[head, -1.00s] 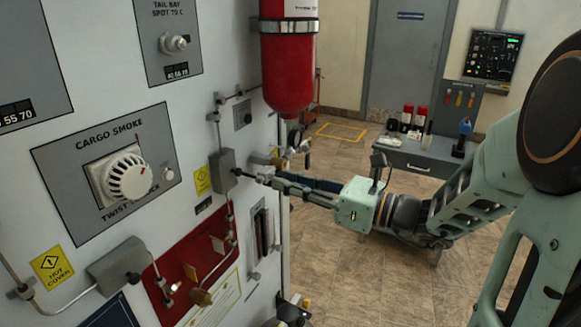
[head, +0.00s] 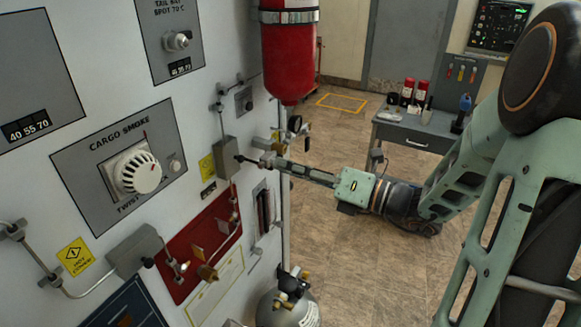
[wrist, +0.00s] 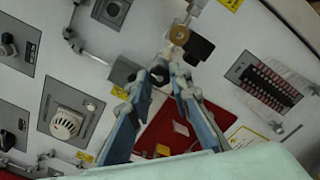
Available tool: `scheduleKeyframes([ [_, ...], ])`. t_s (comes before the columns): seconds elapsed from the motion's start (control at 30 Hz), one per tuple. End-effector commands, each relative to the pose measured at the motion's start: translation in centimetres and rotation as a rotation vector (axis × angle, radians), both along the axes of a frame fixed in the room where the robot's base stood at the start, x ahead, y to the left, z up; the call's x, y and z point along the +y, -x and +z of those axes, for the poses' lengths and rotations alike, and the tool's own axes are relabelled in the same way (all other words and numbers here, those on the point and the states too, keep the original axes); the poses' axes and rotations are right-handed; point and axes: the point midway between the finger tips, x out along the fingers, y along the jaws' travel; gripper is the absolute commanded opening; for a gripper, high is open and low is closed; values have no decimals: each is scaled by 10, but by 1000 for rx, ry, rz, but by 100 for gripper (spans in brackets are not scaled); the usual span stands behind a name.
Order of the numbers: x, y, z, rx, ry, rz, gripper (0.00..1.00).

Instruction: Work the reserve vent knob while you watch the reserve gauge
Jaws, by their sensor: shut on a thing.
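My gripper (head: 246,160) reaches from the right to a small dark knob (head: 239,158) on a grey box (head: 227,156) on the white panel. In the wrist view my gripper's blue fingers (wrist: 163,77) close in around a dark piece that looks like this knob, mostly hidden between the tips. I cannot read a label naming it as the reserve vent knob. A small round gauge (head: 294,124) stands out at the panel's right edge, above the gripper. It is turned mostly sideways and its reading is too small to tell.
A red cylinder (head: 289,50) hangs above my gripper. A grey gas bottle (head: 288,308) stands below. The cargo smoke knob (head: 136,172) and a red plate (head: 200,248) are on the panel. A desk (head: 415,135) stands behind my arm; the floor between is open.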

Motion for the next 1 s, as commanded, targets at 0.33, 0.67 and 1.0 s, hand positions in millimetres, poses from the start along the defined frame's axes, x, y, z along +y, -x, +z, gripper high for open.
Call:
scheduleKeyframes([
  [0.33, 0, 0, 0, 19, -12, -1, 0],
  [0.67, 0, 0, 0, 18, -11, -1, 35],
  [1.0, -3, 1, 0, 16, -10, -1, 36],
])
